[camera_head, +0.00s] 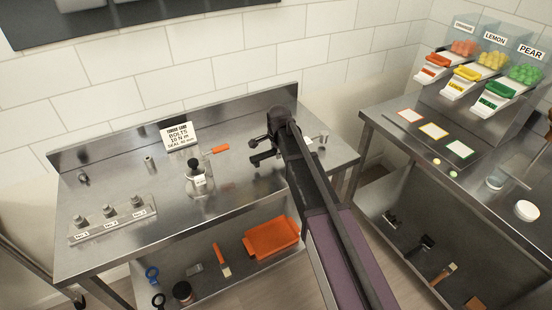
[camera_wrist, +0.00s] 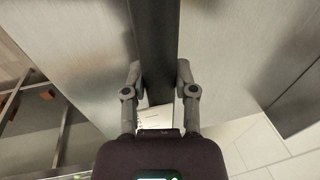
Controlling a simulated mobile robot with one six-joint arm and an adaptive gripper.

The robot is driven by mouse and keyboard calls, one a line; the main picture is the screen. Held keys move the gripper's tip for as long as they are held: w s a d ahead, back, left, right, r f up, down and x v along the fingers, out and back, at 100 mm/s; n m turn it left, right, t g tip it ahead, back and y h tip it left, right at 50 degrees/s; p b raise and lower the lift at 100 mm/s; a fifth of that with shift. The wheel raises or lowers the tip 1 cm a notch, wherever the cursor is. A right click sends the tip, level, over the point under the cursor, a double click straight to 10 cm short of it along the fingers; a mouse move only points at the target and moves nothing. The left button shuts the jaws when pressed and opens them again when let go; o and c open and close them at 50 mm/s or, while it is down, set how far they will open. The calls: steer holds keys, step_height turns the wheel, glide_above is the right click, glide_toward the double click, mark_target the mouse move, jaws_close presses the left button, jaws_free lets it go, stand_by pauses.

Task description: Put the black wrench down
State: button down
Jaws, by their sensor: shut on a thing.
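My gripper (camera_head: 262,150) is over the right part of the steel bench (camera_head: 235,212), close to its back, in the head view. In the wrist view my gripper (camera_wrist: 159,78) has its two fingers closed on the sides of a long dark bar, the black wrench (camera_wrist: 157,40). The wrench runs from between the fingers up out of the picture. In the head view I cannot tell the wrench from the dark gripper and arm. Whether the wrench touches the bench top is not clear.
A block with several bolts (camera_head: 112,219) is at front left. An orange tray (camera_head: 271,238) is on the lower shelf. The bench's middle front is clear.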

steer(key=shift+s+b+x, duration=0.2)
steer(key=shift+b+x, duration=0.45)
steer(key=shift+x, duration=0.35)
steer(key=shift+c, duration=2)
jaws_free()
steer(key=shift+r, duration=0.1)
steer(key=p+v, duration=1.1)
steer(key=shift+s+r+p, duration=0.15)
steer(key=shift+r+p, duration=0.25)
steer(key=shift+d, duration=0.1)
